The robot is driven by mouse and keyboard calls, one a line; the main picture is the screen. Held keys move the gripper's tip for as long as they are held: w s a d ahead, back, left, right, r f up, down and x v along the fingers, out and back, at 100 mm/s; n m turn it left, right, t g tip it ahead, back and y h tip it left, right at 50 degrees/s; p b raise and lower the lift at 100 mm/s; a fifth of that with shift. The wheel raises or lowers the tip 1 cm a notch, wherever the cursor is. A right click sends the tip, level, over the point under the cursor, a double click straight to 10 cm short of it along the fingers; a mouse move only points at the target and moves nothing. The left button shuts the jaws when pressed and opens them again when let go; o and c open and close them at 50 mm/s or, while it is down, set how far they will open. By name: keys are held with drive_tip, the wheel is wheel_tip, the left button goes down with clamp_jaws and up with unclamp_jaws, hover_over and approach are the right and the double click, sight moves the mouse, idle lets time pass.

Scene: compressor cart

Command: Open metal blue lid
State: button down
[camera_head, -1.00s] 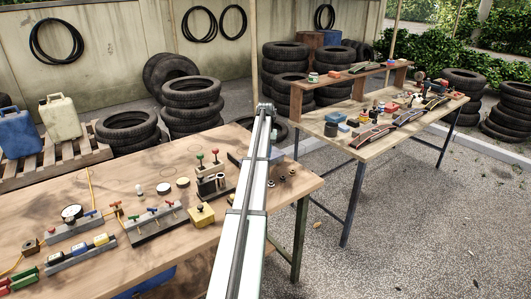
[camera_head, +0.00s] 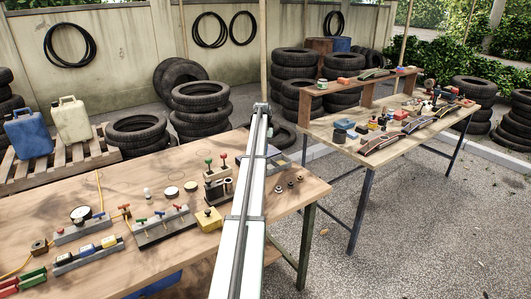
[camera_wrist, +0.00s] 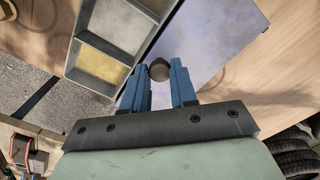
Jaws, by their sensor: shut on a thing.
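The blue lid (camera_wrist: 215,35) is a flat, bluish-grey metal plate in the upper middle of the wrist view. A small dark round knob (camera_wrist: 159,70) sits at its near edge. My gripper (camera_wrist: 159,88) has blue fingers closed around the knob, one on each side. Left of the lid, a grey metal box (camera_wrist: 75,55) shows open compartments, one with a yellowish floor. The lid lies beside these compartments; whether it still covers part of the box I cannot tell. In the head view my arm hides the gripper and most of the box.
The wooden workbench (camera_head: 90,210) holds a valve block (camera_head: 163,226), a yellow block (camera_head: 208,220) and gauges left of my arm. Several small round parts (camera_head: 290,185) lie to its right. A second table (camera_head: 350,150) with tools stands beyond a gravel gap.

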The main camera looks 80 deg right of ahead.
drive_tip(key=c, duration=0.9)
unclamp_jaws()
wheel_tip(320, 180, up, 14)
drive_tip(key=shift+f, duration=0.1)
